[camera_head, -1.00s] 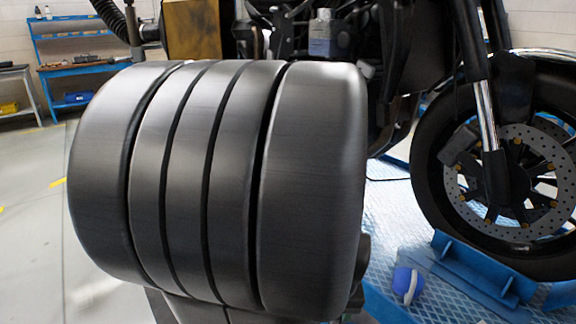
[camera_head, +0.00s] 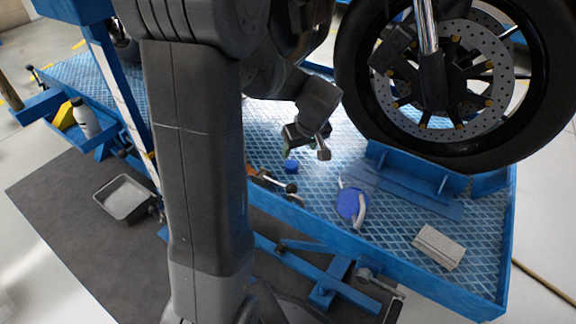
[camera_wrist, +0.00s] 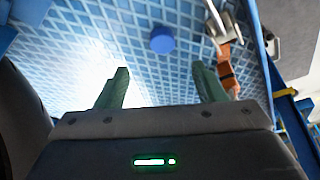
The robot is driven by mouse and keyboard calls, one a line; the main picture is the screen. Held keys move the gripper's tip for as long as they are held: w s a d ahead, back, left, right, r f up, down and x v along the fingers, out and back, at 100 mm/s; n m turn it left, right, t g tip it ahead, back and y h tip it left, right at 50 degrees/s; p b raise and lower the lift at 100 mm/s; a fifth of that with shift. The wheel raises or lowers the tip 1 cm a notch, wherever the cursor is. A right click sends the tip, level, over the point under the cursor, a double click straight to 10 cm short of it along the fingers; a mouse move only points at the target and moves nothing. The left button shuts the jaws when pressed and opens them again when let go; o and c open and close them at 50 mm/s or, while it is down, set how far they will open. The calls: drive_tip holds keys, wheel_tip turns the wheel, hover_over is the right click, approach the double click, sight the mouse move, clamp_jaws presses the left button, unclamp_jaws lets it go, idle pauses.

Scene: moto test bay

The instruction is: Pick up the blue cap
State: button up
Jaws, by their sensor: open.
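The blue cap (camera_head: 291,166) is a small round piece lying on the blue diamond-plate platform (camera_head: 300,240). In the wrist view the cap (camera_wrist: 162,39) lies beyond my fingertips and roughly centred between them. My gripper (camera_head: 305,146) hangs above the platform, close to the cap in the head view. In the wrist view the green fingers of my gripper (camera_wrist: 160,68) are spread apart with nothing between them. The cap is clear of both fingers.
An orange-handled tool (camera_wrist: 229,62) lies right of the cap in the wrist view. A larger blue round item with a white strap (camera_head: 351,204), a light block (camera_head: 438,247) and a motorcycle wheel (camera_head: 440,75) are to the right. A grey tray (camera_head: 124,198) is on the floor mat.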

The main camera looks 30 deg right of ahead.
sight(292, 164)
drive_tip(key=b+x, duration=0.3)
drive_tip(key=x, duration=0.7)
drive_tip(key=shift+w+a+f, duration=0.1)
drive_tip(key=shift+w+f, duration=0.05)
drive_tip(key=c, duration=1.1)
